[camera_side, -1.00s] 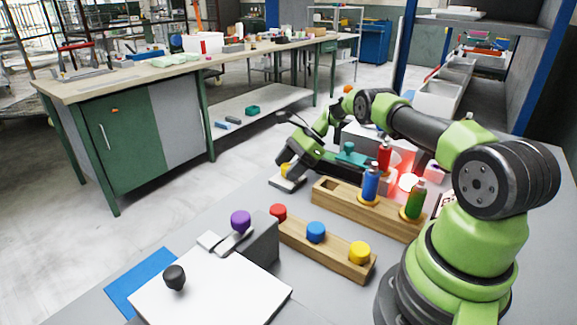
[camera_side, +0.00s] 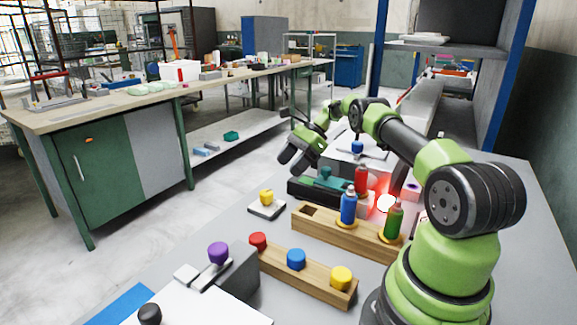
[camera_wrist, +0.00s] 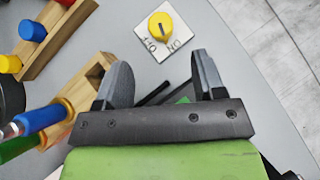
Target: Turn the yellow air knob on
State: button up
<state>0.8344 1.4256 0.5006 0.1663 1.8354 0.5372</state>
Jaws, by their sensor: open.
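The yellow air knob (camera_side: 266,197) sits on a small white plate (camera_side: 259,209) on the grey table, left of the wooden bottle rack. In the wrist view the knob (camera_wrist: 161,26) is just beyond my fingertips, with a dark pointer line on its top. Dark lettering on the plate (camera_wrist: 143,30) shows upside down; the right mark reads ON, the left one is unclear. I cannot tell surely which mark the pointer matches. My gripper (camera_side: 292,152) is open and empty, raised above and behind the knob; it also shows in the wrist view (camera_wrist: 160,72).
The wooden rack (camera_side: 325,224) holds blue (camera_side: 348,206) and green (camera_side: 394,221) bottles. A rail (camera_side: 315,277) with red, blue and yellow knobs lies in front. A grey block with a purple knob (camera_side: 218,253) stands front left.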

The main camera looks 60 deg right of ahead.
jog(key=n+h, duration=1)
jog(key=n, duration=0.8)
send_near(266, 192)
jog(key=shift+g, duration=0.3)
jog(key=x, duration=1)
jog(key=shift+w+d, duration=0.1)
jog(key=shift+w, duration=0.2)
jog(key=shift+c, duration=0.2)
jog(key=c, duration=0.9)
